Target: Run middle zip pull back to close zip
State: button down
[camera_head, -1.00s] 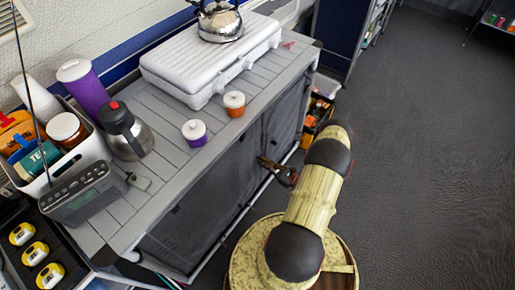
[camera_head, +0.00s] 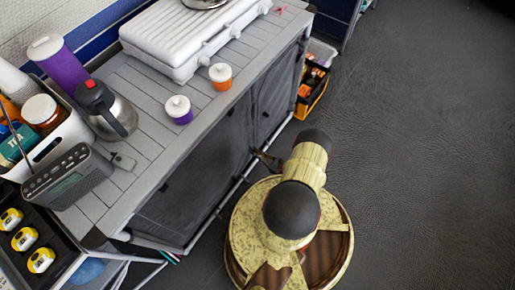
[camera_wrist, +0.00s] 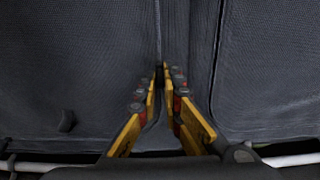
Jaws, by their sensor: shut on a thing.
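The unit's dark grey fabric front (camera_head: 200,165) also fills the wrist view (camera_wrist: 80,60). The middle zip (camera_wrist: 160,25) runs as an upright seam between two fabric panels, straight ahead of my gripper (camera_wrist: 163,76). My gripper's yellow fingers are closed together at the tips on the middle zip pull, low on the seam near the fabric's bottom edge. The pull itself is mostly hidden between the tips. In the head view my gripper (camera_head: 262,157) is small and partly hidden by my arm, against the lower front of the unit.
A small dark tab (camera_wrist: 67,121) hangs on the left panel. A pale frame rail (camera_wrist: 40,166) runs below the fabric. The countertop (camera_head: 150,130) holds pots, a flask and a stove. A bin (camera_head: 314,80) stands beyond the unit; floor to the right is clear.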

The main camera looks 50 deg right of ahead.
jog(key=shift+f, duration=0.5)
jog(key=c, duration=1.9)
grip_release()
jog(key=shift+s, duration=0.1)
jog(key=s, duration=0.8)
jog(key=s+d, duration=0.1)
jog(key=s, duration=0.2)
jog(key=shift+s, duration=0.4)
jog(key=shift+a, duration=0.1)
jog(key=shift+c, duration=0.7)
